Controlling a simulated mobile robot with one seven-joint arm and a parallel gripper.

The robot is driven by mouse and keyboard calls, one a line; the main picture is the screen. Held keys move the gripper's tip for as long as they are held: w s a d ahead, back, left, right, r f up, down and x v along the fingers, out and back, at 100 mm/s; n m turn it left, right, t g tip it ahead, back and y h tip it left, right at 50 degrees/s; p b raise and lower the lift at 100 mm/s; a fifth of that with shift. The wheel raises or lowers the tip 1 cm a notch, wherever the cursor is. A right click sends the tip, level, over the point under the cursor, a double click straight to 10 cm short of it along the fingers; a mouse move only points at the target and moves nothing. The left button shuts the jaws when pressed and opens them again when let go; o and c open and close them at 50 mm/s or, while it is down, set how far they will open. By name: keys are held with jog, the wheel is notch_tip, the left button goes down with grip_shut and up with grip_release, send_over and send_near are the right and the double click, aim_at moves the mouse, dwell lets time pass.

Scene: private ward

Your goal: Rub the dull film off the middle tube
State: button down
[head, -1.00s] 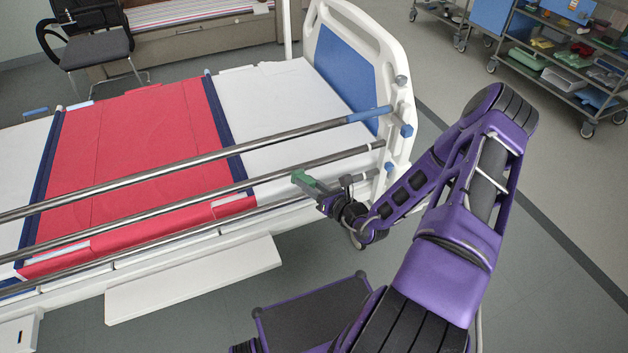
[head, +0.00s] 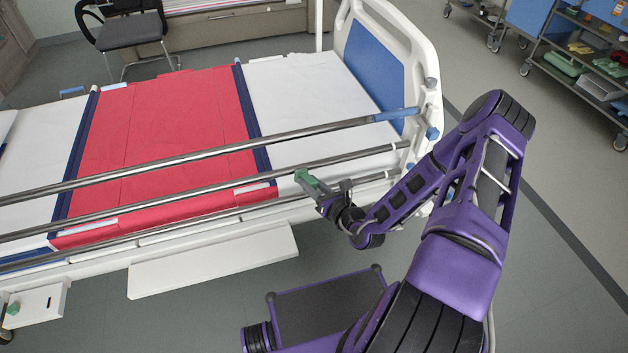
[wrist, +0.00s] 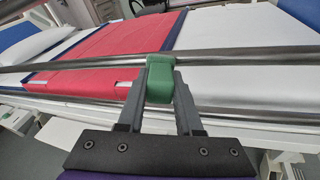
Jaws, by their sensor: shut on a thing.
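The bed's side rail has three metal tubes. The middle tube (head: 150,204) runs between the upper tube (head: 200,157) and the lower tube (head: 200,221). I cannot make out the film clearly on it. My gripper (head: 313,186) is shut on a green pad (head: 306,178), which also shows in the wrist view (wrist: 160,78).
A white panel (head: 215,262) juts out below the rail. A chair (head: 125,30) stands beyond the bed and a shelf trolley (head: 590,75) at the upper right. The grey floor at right is clear.

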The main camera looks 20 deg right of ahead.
jog(key=d, duration=1.4)
jog(key=shift+w+d+b, duration=0.2)
jog(key=shift+w+b, duration=0.05)
jog(key=shift+b, duration=0.1)
dwell(0.7)
jog(key=shift+s, duration=0.1)
jog(key=shift+s+p, duration=0.55)
jog(key=shift+s, duration=2.35)
jog(key=shift+s, duration=0.1)
jog(key=s, duration=0.2)
jog(key=shift+s, duration=0.4)
jog(key=w, duration=0.7)
jog(key=shift+w+b, duration=0.3)
jog(key=shift+b, duration=0.15)
